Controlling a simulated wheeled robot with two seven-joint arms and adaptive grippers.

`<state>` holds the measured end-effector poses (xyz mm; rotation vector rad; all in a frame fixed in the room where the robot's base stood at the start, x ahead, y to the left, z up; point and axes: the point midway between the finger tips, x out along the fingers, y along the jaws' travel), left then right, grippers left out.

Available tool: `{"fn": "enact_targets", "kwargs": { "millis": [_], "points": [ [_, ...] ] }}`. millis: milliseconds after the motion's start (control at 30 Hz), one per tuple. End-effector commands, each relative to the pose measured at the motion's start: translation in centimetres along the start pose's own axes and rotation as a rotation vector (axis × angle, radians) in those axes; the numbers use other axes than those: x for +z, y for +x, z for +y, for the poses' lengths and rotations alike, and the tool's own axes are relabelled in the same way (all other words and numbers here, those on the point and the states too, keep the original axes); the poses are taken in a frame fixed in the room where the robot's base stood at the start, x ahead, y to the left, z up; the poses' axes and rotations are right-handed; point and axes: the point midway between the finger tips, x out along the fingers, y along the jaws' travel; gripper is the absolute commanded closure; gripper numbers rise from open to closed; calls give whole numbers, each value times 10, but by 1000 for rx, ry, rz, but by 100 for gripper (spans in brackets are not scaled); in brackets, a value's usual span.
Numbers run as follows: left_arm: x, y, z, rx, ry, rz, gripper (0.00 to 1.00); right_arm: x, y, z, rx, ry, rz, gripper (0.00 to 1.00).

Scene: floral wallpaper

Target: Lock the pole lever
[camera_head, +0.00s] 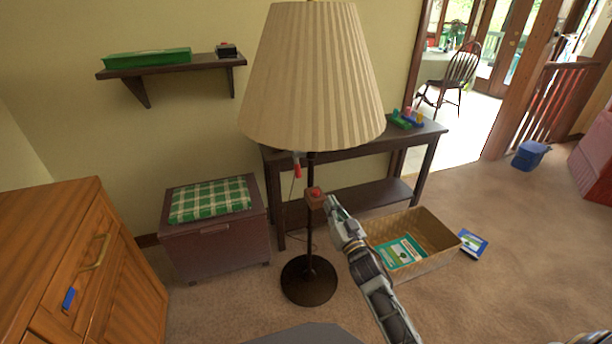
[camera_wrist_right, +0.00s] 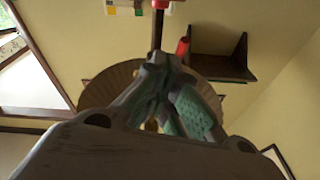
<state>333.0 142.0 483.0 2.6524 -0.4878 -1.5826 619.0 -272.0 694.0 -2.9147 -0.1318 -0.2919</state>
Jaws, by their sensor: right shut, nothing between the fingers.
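A floor lamp with a pleated beige shade (camera_head: 311,85) stands on a dark pole (camera_head: 311,235) with a round base. A small brown block with a red top (camera_head: 316,195) sits on the pole at mid height. A small red piece (camera_head: 297,168) hangs just below the shade, left of the pole. My right gripper (camera_head: 332,205) is just right of the brown block; I cannot tell whether they touch. In the right wrist view its fingers (camera_wrist_right: 165,62) are together and empty, with a red piece (camera_wrist_right: 183,47) close beyond them. My left gripper is not in view.
A dark console table (camera_head: 345,147) stands behind the lamp. A chest with a green checked cushion (camera_head: 210,199) is to the left, a wooden cabinet (camera_head: 125,270) nearer. A wicker basket (camera_head: 440,265) lies right of my right arm. Carpet is open at the far right.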

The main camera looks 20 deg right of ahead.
Motion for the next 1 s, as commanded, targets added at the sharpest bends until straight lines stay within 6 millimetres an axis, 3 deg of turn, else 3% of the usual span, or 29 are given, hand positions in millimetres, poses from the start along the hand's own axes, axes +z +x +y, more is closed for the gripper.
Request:
{"fn": "enact_targets", "kwargs": {
  "millis": [300,1000],
  "points": [
    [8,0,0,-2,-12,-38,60,-32,-4,-30,-133,-59,150,100],
    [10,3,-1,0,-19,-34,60,-33,2,-31,-133,-86,153,100]
  ]
}}
